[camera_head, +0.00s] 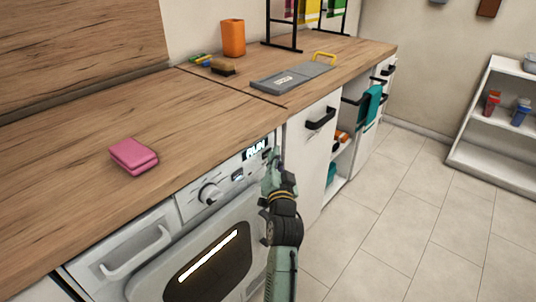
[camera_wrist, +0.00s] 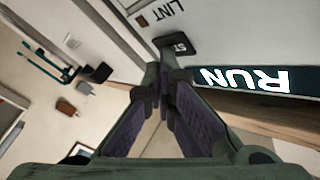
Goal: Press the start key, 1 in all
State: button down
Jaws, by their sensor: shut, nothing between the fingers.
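The white machine (camera_head: 170,250) under the counter has a control panel with a round knob (camera_head: 209,193) and a lit display (camera_head: 256,147). The display reads "RUN" in the wrist view (camera_wrist: 245,79). My gripper (camera_head: 271,157) is shut and empty at the right end of the panel. Its fingertips (camera_wrist: 167,50) overlap the key in the wrist view; I cannot tell whether they touch it. In the head view my gripper hides the key.
A pink sponge (camera_head: 134,156) lies on the wooden counter (camera_head: 80,125) above the machine. Right of the machine is a white cabinet with a black handle (camera_head: 320,119). A teal towel (camera_head: 371,104) hangs farther along. The tiled floor (camera_head: 400,220) is clear.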

jog(key=shift+s+d, duration=0.4)
jog(key=shift+d, duration=0.1)
jog(key=shift+s+d+b, duration=0.45)
jog(key=shift+s+d, duration=0.3)
jog(key=shift+d, duration=0.3)
jog(key=shift+s+d+b, duration=0.45)
jog(key=shift+s+d, duration=0.3)
jog(key=shift+d, duration=0.25)
